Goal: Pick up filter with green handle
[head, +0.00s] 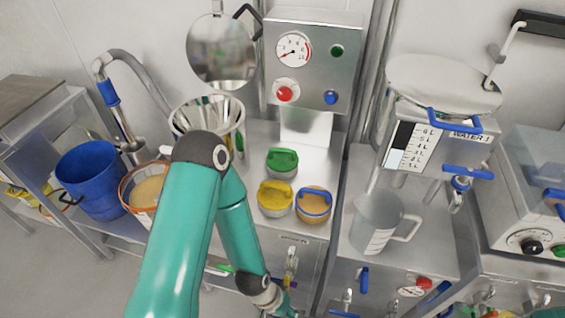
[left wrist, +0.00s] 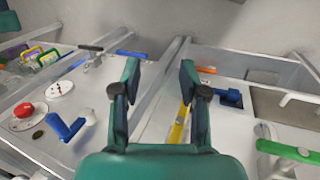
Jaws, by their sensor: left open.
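The filter with the green handle (head: 282,162) sits on the steel bench below the gauge panel. It is a round, shallow piece with the green handle across its top. A yellow-handled filter (head: 275,198) and a blue-handled filter (head: 313,203) sit just in front of it. My left arm bends down past their left side, and its wrist end is at the bottom edge of the head view, below and apart from the filters. In the left wrist view my left gripper (left wrist: 158,76) is open, with nothing between its fingers. My right gripper is not in view.
A steel funnel (head: 208,117) stands left of the green-handled filter, partly behind my arm. The gauge panel (head: 312,62) rises behind. A clear jug (head: 377,222) stands to the right. A blue bucket (head: 92,180) is at the left. A green handle (left wrist: 290,152) shows in the left wrist view.

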